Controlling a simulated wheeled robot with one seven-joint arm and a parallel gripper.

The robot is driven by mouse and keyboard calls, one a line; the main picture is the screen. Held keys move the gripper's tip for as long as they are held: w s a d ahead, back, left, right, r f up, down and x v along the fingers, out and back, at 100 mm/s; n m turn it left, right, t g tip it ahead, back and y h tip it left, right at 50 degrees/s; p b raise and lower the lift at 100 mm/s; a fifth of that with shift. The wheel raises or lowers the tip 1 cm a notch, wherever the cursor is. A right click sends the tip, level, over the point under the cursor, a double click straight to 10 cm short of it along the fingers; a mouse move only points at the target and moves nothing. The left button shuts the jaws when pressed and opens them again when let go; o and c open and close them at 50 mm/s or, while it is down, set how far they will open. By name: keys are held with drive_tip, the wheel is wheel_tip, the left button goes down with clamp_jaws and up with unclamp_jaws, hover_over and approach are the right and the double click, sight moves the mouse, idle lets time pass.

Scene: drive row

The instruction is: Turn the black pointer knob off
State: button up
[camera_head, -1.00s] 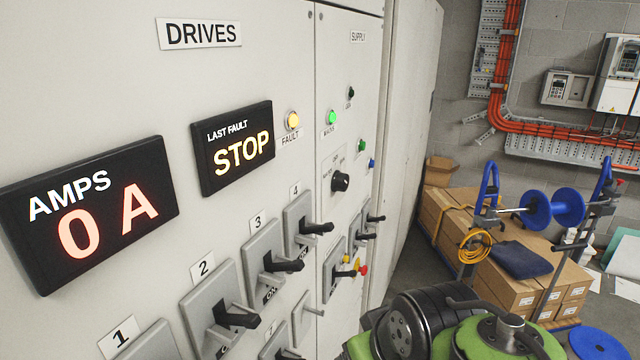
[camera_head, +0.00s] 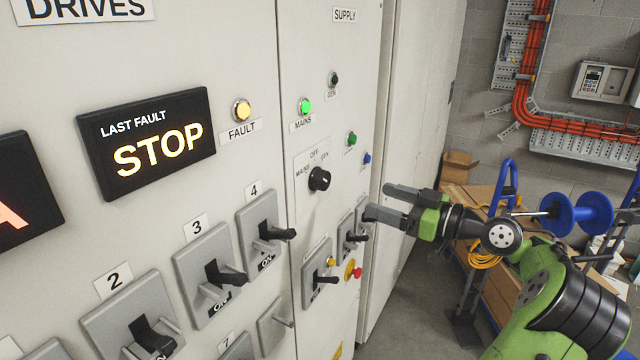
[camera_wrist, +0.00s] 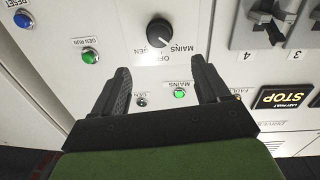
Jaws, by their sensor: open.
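The black pointer knob (camera_head: 319,179) is on the grey supply panel, on a plate marked MAINS, OFF and GEN. In the wrist view, turned upside down, the knob (camera_wrist: 159,32) shows whole, with a small pale mark that seems to lean toward MAINS; I cannot be sure of its exact setting. My gripper (camera_head: 377,201) is open and empty, in front of the panel and right of the knob in the head view. In the wrist view the knob lies beyond the gap between the fingertips (camera_wrist: 160,70), apart from them.
A lit green MAINS lamp (camera_head: 305,106) is above the knob; green (camera_head: 351,138) and blue (camera_head: 367,158) buttons are to its right. Lever switches (camera_head: 266,232) and a red emergency button (camera_head: 357,273) stick out below. Boxes and a blue reel (camera_head: 560,214) stand at the right.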

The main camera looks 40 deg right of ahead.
sight(327, 183)
drive_tip(key=p+x, duration=0.1)
drive_tip(key=x, duration=1.2)
drive_tip(key=shift+w+d+f, duration=0.1)
drive_tip(key=shift+w+f, duration=0.05)
drive_tip(key=shift+w, duration=0.15)
drive_tip(key=shift+c, duration=0.3)
drive_tip(key=shift+p, duration=0.3)
drive_tip(key=c, duration=1)
